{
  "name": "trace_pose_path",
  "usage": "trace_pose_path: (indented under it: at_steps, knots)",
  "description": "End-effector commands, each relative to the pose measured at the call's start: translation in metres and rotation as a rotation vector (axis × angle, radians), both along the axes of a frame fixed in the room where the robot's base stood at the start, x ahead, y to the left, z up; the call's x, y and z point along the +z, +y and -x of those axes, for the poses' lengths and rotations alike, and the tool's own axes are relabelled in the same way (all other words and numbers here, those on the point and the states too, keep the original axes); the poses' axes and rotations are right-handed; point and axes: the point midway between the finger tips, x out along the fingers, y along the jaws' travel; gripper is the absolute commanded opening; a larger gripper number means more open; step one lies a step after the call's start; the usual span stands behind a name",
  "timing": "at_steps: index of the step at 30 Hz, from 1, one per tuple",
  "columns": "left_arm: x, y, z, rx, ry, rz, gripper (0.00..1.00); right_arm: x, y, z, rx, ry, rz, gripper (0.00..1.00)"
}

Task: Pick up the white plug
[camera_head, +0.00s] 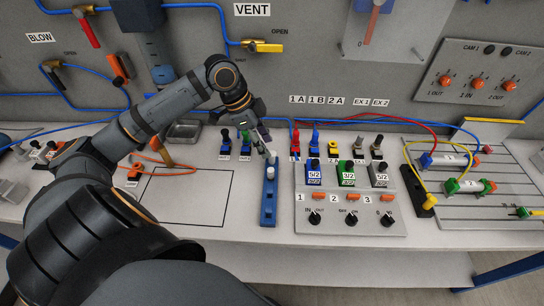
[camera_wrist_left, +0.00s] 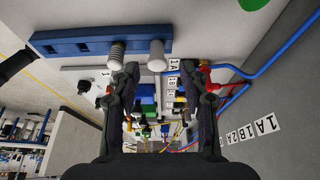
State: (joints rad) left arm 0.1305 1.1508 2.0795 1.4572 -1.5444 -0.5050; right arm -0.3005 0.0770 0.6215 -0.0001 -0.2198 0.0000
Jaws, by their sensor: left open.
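The white plug (camera_head: 271,172) stands upright on a long blue strip (camera_head: 268,205) on the table, left of the grey control panel. In the left wrist view the white plug (camera_wrist_left: 157,55) is a smooth white cylinder on the blue strip (camera_wrist_left: 72,42), beside a ribbed grey-white piece (camera_wrist_left: 117,52). My left gripper (camera_head: 264,150) is just above and beside the strip's far end. In its wrist view the gripper (camera_wrist_left: 168,68) has its fingers apart with nothing held between them. The plug lies just beyond the fingertips, apart from them. My right gripper is not seen.
A grey panel (camera_head: 350,224) with coloured valve blocks and black knobs stands right of the strip. Blue blocks (camera_head: 225,148) and a grey tray (camera_head: 183,132) lie behind. A black-outlined square (camera_head: 185,198) of table left of the strip is clear. Blue and red hoses run behind.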

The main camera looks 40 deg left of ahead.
Motion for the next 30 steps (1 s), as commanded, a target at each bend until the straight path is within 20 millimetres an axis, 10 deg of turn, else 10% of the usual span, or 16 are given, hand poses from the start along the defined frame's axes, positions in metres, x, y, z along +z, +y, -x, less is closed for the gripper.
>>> trace_pose_path:
  at_steps: [22,30]
  knots:
    - [-0.047,-0.02,-0.008,0.0,0.001,-0.001,0.45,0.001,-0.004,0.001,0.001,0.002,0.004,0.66]
    - [-0.047,-0.02,-0.008,0.0,0.001,-0.001,0.1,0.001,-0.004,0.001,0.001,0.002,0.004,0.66]
